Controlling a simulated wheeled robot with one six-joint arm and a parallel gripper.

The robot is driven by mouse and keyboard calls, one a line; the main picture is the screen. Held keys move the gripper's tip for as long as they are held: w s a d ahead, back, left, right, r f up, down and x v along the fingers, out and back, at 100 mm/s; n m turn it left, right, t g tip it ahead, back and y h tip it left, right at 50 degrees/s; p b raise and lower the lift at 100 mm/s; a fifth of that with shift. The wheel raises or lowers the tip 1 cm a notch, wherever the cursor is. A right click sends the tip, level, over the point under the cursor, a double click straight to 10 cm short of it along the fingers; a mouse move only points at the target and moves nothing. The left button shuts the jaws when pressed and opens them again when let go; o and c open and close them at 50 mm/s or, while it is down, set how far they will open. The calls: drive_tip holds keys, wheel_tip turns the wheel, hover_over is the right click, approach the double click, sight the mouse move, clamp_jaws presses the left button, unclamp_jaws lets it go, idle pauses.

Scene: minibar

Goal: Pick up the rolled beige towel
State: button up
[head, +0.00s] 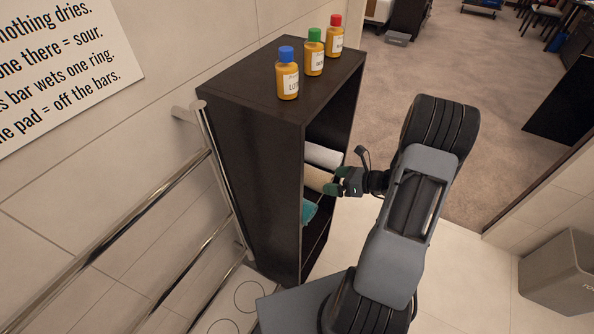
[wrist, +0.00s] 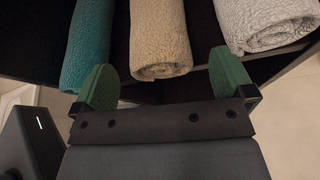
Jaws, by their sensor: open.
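The rolled beige towel (head: 318,179) lies on a shelf of the dark cabinet (head: 238,130), between a teal towel and a white towel. In the wrist view the beige towel (wrist: 159,40) points end-on toward my gripper. My gripper (head: 343,183) is at the open front of the shelf. In the wrist view its green fingers (wrist: 163,82) are spread wide and empty, one on either side of the beige towel's near end. The left finger overlaps the teal towel's end in the picture. I cannot tell whether the fingers touch any towel.
The teal towel (wrist: 89,45) is left of the beige one and the white towel (wrist: 265,22) is right. Bottles with blue (head: 287,75), green (head: 314,55) and red (head: 336,36) caps stand on the cabinet top. A towel rail (head: 165,195) is at left, a grey bin (head: 560,275) at right.

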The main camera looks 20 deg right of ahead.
drive_tip(key=shift+x, duration=2.4)
drive_tip(key=c, duration=0.9)
drive_tip(key=shift+c, duration=0.4)
drive_tip(key=shift+r, duration=0.15)
